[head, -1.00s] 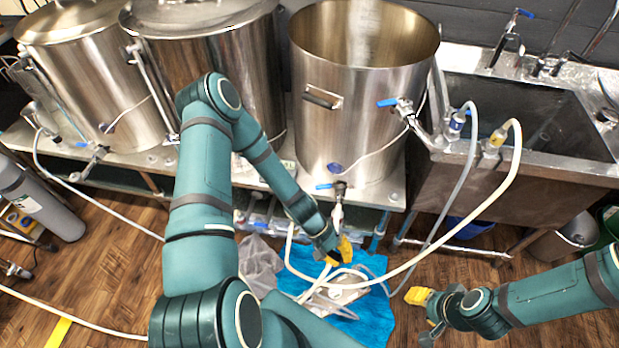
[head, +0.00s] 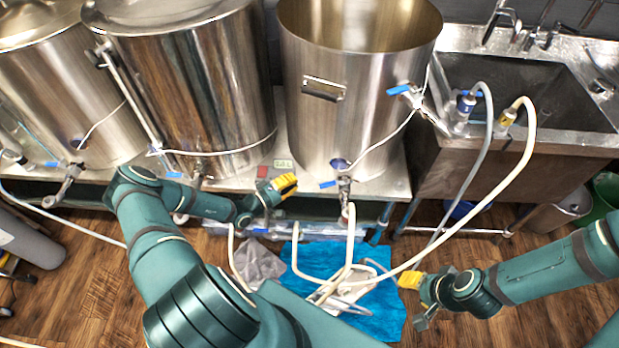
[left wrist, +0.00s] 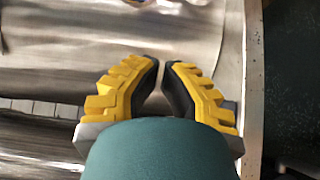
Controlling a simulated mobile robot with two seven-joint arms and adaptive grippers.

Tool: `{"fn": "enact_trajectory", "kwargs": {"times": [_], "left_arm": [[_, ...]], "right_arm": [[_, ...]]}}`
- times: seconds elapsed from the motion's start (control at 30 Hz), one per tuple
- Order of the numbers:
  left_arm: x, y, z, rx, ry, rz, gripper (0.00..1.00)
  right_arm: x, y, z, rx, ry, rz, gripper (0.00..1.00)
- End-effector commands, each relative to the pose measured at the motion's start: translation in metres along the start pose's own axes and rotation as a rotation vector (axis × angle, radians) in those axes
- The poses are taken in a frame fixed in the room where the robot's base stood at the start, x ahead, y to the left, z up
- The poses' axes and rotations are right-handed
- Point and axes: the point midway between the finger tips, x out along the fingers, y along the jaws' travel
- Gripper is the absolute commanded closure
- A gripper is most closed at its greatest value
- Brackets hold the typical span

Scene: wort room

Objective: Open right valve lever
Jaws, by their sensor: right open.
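The right kettle (head: 345,125) has a low outlet valve (head: 344,187) with a blue lever (head: 328,184) pointing left. A second blue lever (head: 398,90) sits on a valve higher on the same kettle's right side. My left gripper (head: 290,184) is at the bench edge, a little left of the low blue lever and apart from it. In the left wrist view its yellow fingers (left wrist: 162,68) have their tips close together with a narrow gap and nothing seen between them. My right gripper (head: 412,281) is open and empty over the floor, below the sink.
Hoses (head: 465,235) loop from the sink side toward a pump-like unit (head: 335,290) on a blue cloth (head: 385,310). The middle kettle (head: 205,90) stands left of the left gripper. The sink (head: 520,90) is at right.

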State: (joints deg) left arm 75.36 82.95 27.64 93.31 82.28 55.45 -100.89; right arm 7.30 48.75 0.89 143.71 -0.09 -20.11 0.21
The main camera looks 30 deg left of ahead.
Motion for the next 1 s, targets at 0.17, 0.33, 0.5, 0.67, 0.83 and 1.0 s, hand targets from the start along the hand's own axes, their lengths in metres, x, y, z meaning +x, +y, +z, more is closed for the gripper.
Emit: {"fn": "enact_trajectory", "kwargs": {"times": [0.17, 0.33, 0.5, 0.67, 0.83, 1.0], "left_arm": [[0.027, 0.0, 0.002, 0.001, -0.006, 0.002, 1.0], [0.061, -0.001, 0.002, 0.0, -0.008, 0.001, 1.0], [0.093, -0.002, 0.003, 0.0, -0.008, 0.001, 1.0], [0.089, 0.0, 0.022, -0.005, -0.008, -0.002, 1.0], [0.084, 0.0, 0.036, -0.003, -0.007, -0.001, 1.0], [0.082, 0.001, 0.041, 0.0, -0.008, -0.001, 1.0]], "right_arm": [[0.006, 0.002, -0.001, 0.0, 0.003, 0.0, 0.53], [0.013, 0.005, -0.001, -0.001, 0.006, 0.0, 0.53], [0.021, 0.008, -0.002, -0.001, 0.01, 0.0, 0.53], [0.02, 0.007, -0.003, -0.001, 0.011, 0.001, 0.53], [0.021, 0.008, -0.003, -0.002, 0.011, 0.0, 0.53], [0.021, 0.008, -0.003, -0.002, 0.011, 0.0, 0.53]]}}
